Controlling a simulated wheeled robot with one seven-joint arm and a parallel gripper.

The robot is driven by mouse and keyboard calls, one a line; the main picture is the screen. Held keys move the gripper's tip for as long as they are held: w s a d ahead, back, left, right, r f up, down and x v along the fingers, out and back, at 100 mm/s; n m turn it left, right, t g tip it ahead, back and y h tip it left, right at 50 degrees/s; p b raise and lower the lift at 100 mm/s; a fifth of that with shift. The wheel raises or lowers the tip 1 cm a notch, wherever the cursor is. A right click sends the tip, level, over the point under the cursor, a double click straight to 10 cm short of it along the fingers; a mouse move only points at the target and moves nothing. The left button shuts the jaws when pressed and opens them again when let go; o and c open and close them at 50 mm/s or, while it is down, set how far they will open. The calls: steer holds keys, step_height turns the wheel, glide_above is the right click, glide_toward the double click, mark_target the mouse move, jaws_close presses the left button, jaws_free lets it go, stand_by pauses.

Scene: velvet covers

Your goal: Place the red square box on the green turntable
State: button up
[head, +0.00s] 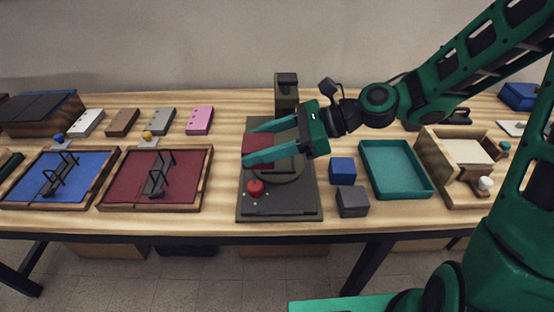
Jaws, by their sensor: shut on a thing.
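The red square box (257,146) is between the two green fingers of my gripper (258,143), in the head view. The gripper is shut on it, and the fingers hide part of its sides. The dull olive-green turntable (291,174) is a round disc on a dark base plate (295,204). The gripper and box are over its left and back part. I cannot tell whether the box touches the disc.
A red knob (255,187) sits on the base plate's front left. A dark upright block (287,90) stands behind. A blue cube (343,170), a grey cube (353,201) and a teal tray (424,187) are to the right. A dark red framed panel (190,188) lies left.

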steer(key=shift+a, duration=0.15)
steer(key=shift+w+f, duration=0.2)
glide_above(278, 162)
step_height(278, 162, down, 7)
steer(key=shift+w+r, duration=0.1)
steer(key=shift+r, duration=0.05)
steer(key=shift+f, duration=1.95)
steer(key=shift+f, duration=0.15)
steer(key=o, duration=1.1)
